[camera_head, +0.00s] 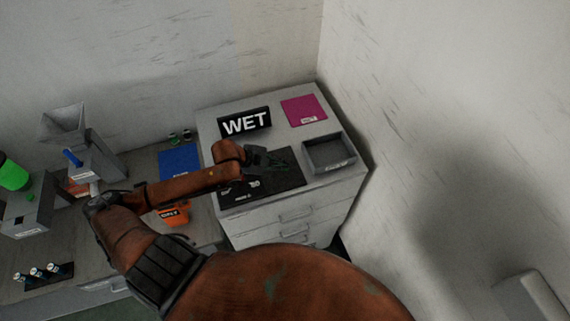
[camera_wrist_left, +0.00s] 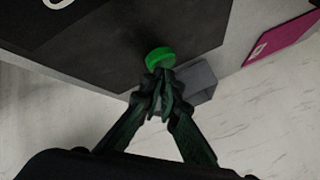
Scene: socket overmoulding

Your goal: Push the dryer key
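My left gripper (camera_head: 272,161) reaches over the black mat on the grey drawer cabinet, close to the grey tray. In the left wrist view its two fingers (camera_wrist_left: 158,92) are together at the tips. A round green button (camera_wrist_left: 160,57) shows just beyond the fingertips, against a dark surface; I cannot tell whether the tips touch it. A grey block (camera_wrist_left: 198,78) is beside the tips. I cannot make out the button in the head view, where the gripper may hide it. No label names the dryer key. My right gripper is not in view.
The drawer cabinet holds a black WET sign (camera_head: 246,122), a pink sheet (camera_head: 304,110), the black mat (camera_head: 288,183) and the open grey tray (camera_head: 310,168). Walls stand behind and to the right.

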